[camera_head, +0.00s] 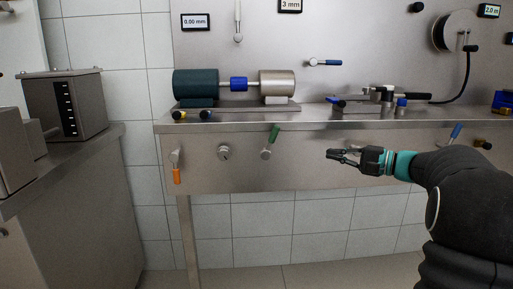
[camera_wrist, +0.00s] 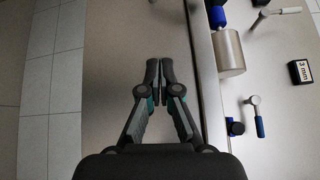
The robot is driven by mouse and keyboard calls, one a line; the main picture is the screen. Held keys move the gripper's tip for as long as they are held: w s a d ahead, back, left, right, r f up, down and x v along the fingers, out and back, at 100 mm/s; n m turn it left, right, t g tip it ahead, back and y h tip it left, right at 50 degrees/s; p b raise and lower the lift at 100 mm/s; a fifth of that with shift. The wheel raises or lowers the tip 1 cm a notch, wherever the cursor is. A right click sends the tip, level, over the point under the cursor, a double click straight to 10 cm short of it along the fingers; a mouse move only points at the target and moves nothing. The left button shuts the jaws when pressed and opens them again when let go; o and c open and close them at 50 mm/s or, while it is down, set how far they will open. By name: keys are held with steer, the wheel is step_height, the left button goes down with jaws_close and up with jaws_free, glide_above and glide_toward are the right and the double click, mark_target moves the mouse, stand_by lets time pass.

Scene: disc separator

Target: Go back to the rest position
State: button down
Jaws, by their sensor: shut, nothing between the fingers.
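My gripper (camera_head: 335,153) is on the right side of the head view, in front of the bench's front panel and below the bench top. It points left. In the wrist view my gripper (camera_wrist: 159,62) shows its two fingers close together at the tips, with nothing between them. It is apart from the handles on the panel. My dark arm comes in from the right edge of the head view.
The steel bench (camera_head: 330,126) carries a motor (camera_head: 196,84) with a blue coupling (camera_head: 239,84) and a metal cylinder (camera_head: 277,83). Green (camera_head: 274,134), orange (camera_head: 177,176) and blue (camera_head: 456,131) handles stick out of its front. A grey box (camera_head: 62,104) stands left.

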steer(key=s+f+m+g+h, duration=0.1)
steer(key=s+f+g+h, duration=0.15)
steer(key=f, duration=0.75)
steer(key=s+a+f+n+g+h+p, duration=0.1)
steer(key=s+a+f+g+h, duration=0.3)
steer(key=s, duration=0.7)
steer(key=s+a+f+n+h+p, duration=0.1)
steer(key=s+n+h, duration=0.25)
steer(key=s, duration=0.45)
steer(key=s+a+f+n+h+p, duration=0.15)
steer(key=s+h, duration=0.25)
steer(key=s, duration=0.4)
steer(key=s+a+r+n+t+p, duration=0.1)
steer(key=s+a+r+n+p, duration=0.1)
steer(key=s+r, duration=0.4)
steer(key=a+n, duration=0.1)
steer(key=a, duration=0.1)
steer(key=shift+s+a+n+t, duration=0.35)
steer(key=shift+s+n, duration=0.05)
